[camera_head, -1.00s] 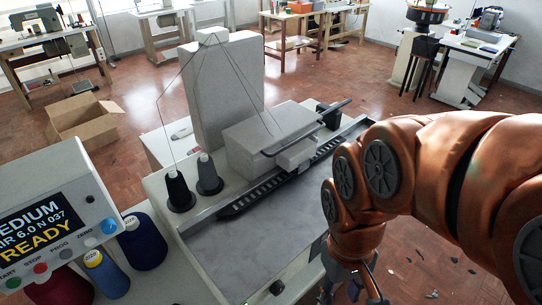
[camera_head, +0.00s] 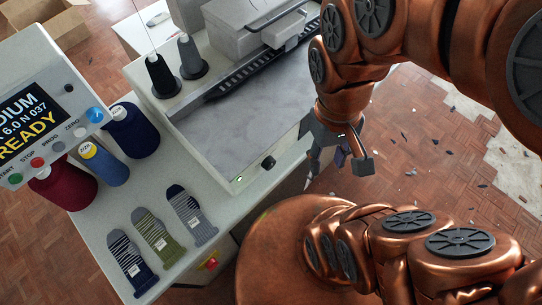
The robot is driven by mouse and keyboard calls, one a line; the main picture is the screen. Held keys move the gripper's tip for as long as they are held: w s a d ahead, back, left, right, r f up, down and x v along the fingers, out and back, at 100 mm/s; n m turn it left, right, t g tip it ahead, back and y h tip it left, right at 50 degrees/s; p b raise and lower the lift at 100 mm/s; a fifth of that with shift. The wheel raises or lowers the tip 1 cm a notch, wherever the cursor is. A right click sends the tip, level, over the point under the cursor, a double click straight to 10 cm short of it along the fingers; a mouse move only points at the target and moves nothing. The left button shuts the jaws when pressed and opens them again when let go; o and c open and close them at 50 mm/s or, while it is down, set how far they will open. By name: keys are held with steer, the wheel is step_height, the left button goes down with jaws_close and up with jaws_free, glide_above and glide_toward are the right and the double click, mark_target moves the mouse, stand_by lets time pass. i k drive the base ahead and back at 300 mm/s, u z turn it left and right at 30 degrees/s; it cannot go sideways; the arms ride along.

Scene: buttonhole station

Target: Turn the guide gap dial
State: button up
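A small black knob (camera_head: 268,162) sits on the front edge of the white machine (camera_head: 215,165), beside a small green light. A blue knob (camera_head: 95,115) is on the control panel (camera_head: 40,115) at the left. No label shows which of these is the guide gap dial. My gripper (camera_head: 338,168) hangs to the right of the machine's front corner, apart from the black knob. Its fingers are spread and I see nothing between them. The far sides of both knobs are hidden.
Thread cones, including a blue one (camera_head: 133,130), stand beside the panel. Several knitted pieces, one green (camera_head: 158,235), lie on the front of the table (camera_head: 105,195). A red button (camera_head: 210,264) is on the table's front side.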

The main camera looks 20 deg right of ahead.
mark_target(269, 161)
steer(key=u, duration=0.25)
steer(key=k, duration=1.45)
steer(key=u, duration=0.85)
